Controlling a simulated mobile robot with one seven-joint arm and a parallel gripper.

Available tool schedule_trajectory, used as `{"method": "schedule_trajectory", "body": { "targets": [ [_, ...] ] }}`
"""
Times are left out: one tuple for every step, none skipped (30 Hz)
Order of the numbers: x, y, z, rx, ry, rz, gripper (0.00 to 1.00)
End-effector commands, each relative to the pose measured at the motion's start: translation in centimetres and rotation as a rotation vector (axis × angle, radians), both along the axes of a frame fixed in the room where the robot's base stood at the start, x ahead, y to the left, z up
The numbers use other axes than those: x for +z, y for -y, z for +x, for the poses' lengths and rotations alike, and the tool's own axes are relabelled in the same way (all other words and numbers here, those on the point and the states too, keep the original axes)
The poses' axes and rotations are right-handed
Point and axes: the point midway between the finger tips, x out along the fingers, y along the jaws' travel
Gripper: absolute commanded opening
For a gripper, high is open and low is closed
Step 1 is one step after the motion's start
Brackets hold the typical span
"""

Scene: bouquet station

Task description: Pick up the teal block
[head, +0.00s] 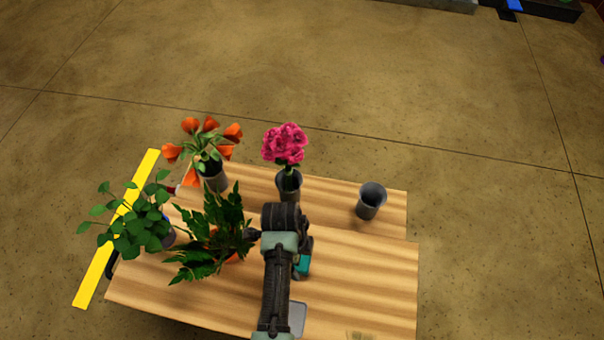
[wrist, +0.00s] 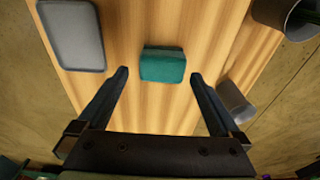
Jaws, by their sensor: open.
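The teal block (wrist: 162,66) lies on the wooden table (wrist: 120,40), seen in the wrist view a little beyond and between my fingertips. My gripper (wrist: 160,78) is open and empty, one finger on each side of the block's line, apart from it. In the head view the teal block (head: 303,264) shows partly beside my arm, which hides the rest of it. My gripper's fingers are hidden in the head view beneath my arm.
A grey tray (wrist: 72,35) lies left of the block in the wrist view. An empty grey cup (head: 371,201) stands at the table's right. Pink flowers (head: 285,144), orange flowers (head: 205,140), a fern (head: 215,235) and a leafy plant (head: 130,220) crowd the left and back.

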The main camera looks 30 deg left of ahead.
Motion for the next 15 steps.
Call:
{"method": "schedule_trajectory", "body": {
  "targets": [
    [-1.0, 0.1, 0.1, -0.001, -0.001, 0.000, 1.00],
    [-1.4, 0.2, 0.2, -0.001, 0.000, 0.000, 1.00],
    [-1.9, 0.2, 0.3, -0.001, 0.000, 0.000, 1.00],
    [-2.4, 0.3, 0.4, -0.001, 0.001, 0.000, 1.00],
    [-2.8, 0.3, 0.4, -0.001, 0.001, 0.000, 1.00],
    [-3.4, 0.4, 0.4, 0.000, 0.000, 0.000, 1.00],
    [-3.8, 0.5, 0.4, 0.000, 0.000, 0.000, 1.00],
    [-4.1, 0.5, 0.4, 0.000, 0.000, 0.000, 1.00],
    [-4.4, 0.5, 0.5, 0.000, 0.000, 0.000, 1.00],
    [-4.5, 0.6, 0.5, 0.000, 0.001, 0.000, 1.00],
    [-4.5, 0.6, 0.5, 0.000, 0.001, 0.001, 1.00],
    [-4.5, 0.6, 0.5, 0.000, 0.001, 0.001, 1.00],
    [-4.4, 0.6, 0.5, 0.000, 0.001, 0.001, 1.00],
    [-4.4, 0.6, 0.5, 0.000, 0.001, 0.001, 1.00],
    [-4.3, 0.6, 0.5, 0.000, 0.001, 0.001, 1.00]
  ]
}}
